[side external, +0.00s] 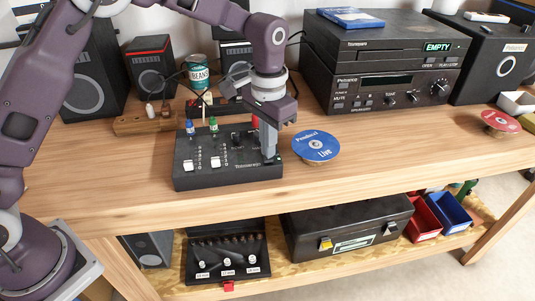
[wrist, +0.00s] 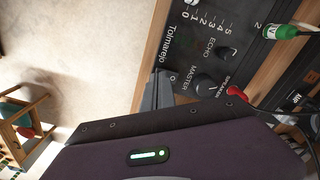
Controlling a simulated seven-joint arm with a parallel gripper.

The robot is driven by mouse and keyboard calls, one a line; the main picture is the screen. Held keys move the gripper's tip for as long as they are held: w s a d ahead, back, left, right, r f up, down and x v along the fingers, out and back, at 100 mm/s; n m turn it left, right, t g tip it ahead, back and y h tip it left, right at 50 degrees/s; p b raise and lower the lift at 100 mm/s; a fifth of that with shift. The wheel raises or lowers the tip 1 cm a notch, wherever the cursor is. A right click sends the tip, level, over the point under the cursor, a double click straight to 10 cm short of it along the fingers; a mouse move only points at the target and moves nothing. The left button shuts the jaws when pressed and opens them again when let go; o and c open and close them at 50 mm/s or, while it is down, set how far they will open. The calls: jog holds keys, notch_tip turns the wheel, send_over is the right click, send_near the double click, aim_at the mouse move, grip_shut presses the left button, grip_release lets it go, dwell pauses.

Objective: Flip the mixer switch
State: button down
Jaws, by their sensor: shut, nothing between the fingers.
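The black mixer (side external: 240,178) sits near the table's front edge, with white sliders at its left and plugs along its back. In the wrist view the mixer panel (wrist: 185,48) shows the words ECHO, MASTER and SPEAKER, with black knobs. My gripper (side external: 268,157) points down at the mixer's right end, fingers shut and empty. Its fingertips are at or just above the panel; I cannot tell whether they touch. In the wrist view the shut fingers (wrist: 159,88) lie over the panel's edge near a 0 mark. The switch is not clearly visible, perhaps hidden by the fingers.
A blue disc (side external: 316,146) lies on the table just right of the mixer. A red plug (wrist: 236,92) and black cable are close to the fingers. Stacked black players (side external: 380,65) and speakers (side external: 152,70) stand behind. The table front (side external: 380,170) is clear.

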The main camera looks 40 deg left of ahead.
jog(key=shift+f, duration=0.6)
jog(key=shift+r, duration=3.5)
